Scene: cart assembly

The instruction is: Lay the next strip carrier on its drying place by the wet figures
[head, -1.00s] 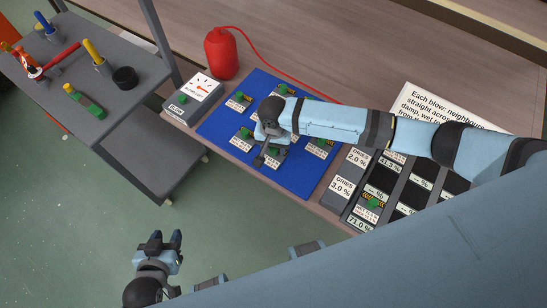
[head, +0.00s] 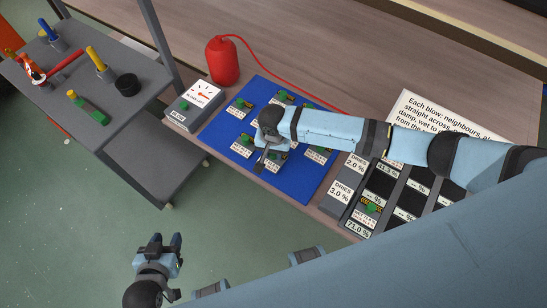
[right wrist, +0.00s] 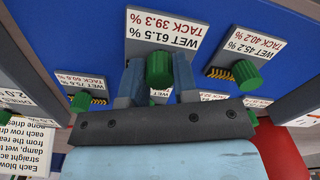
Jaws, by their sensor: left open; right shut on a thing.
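My right gripper (right wrist: 158,88) is shut on the green knob of a strip carrier (right wrist: 160,35), whose card reads WET 61.5 %, TACK 39.3 %. In the head view this gripper (head: 262,165) is over the front part of the blue mat (head: 297,188); whether the carrier is off the mat I cannot tell. Several other carriers with green knobs lie around it, one reading WET 45.2 % (right wrist: 246,52). The dark drying rack (head: 406,200) is to the right, its places marked with percent figures. One carrier (head: 371,208) sits there near 71.0 %. My left gripper (head: 160,243) is open and empty over the floor.
A red bottle (head: 222,60) with a red hose stands behind a blower box with a dial (head: 202,95). An instruction sheet (head: 425,115) lies behind the rack, partly behind my right arm. A grey cart (head: 110,110) with tools stands at left.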

